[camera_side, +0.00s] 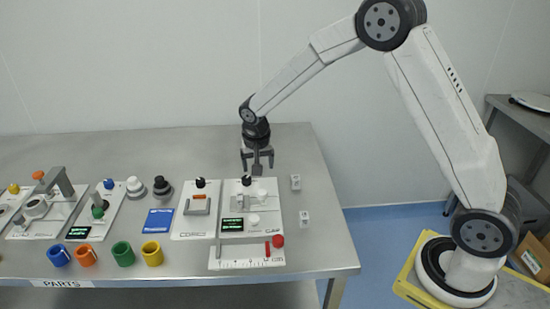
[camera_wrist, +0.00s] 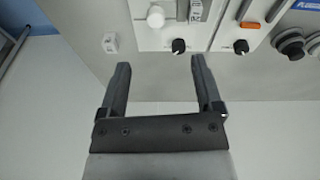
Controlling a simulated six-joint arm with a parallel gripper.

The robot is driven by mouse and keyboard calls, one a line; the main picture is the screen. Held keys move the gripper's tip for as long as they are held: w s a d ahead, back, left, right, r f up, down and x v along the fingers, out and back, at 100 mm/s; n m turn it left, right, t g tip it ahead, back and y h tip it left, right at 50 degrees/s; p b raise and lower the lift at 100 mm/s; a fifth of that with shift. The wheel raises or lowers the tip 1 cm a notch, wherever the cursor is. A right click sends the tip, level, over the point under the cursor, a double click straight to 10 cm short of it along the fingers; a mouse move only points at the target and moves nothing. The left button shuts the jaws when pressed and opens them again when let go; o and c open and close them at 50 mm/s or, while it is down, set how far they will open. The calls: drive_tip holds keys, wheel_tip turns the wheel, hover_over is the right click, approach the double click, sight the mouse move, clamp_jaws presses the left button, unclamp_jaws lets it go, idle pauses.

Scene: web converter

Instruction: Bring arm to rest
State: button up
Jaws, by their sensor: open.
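My gripper (camera_side: 257,162) hangs pointing down over the back right part of the steel table (camera_side: 300,240), just behind the right white panel (camera_side: 233,194). In the wrist view my gripper (camera_wrist: 157,72) shows two dark fingers spread apart with nothing between them. The fingertips are apart from the panels. My arm reaches in from its base at the right, with the elbow raised high.
Panels with knobs and displays line the table. Blue, orange, green and yellow rings (camera_side: 152,253) stand along the front. A blue card (camera_side: 158,220) lies mid-table. A wall stands behind.

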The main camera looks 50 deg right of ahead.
drive_tip(key=s+a+r+n+t+y, duration=0.1)
drive_tip(key=s+n, duration=0.6)
drive_tip(key=s, duration=1.4)
drive_tip(key=shift+s+a+r+n+y, duration=0.2)
drive_tip(key=shift+a+r+n+y, duration=0.2)
drive_tip(key=shift+a+r, duration=0.35)
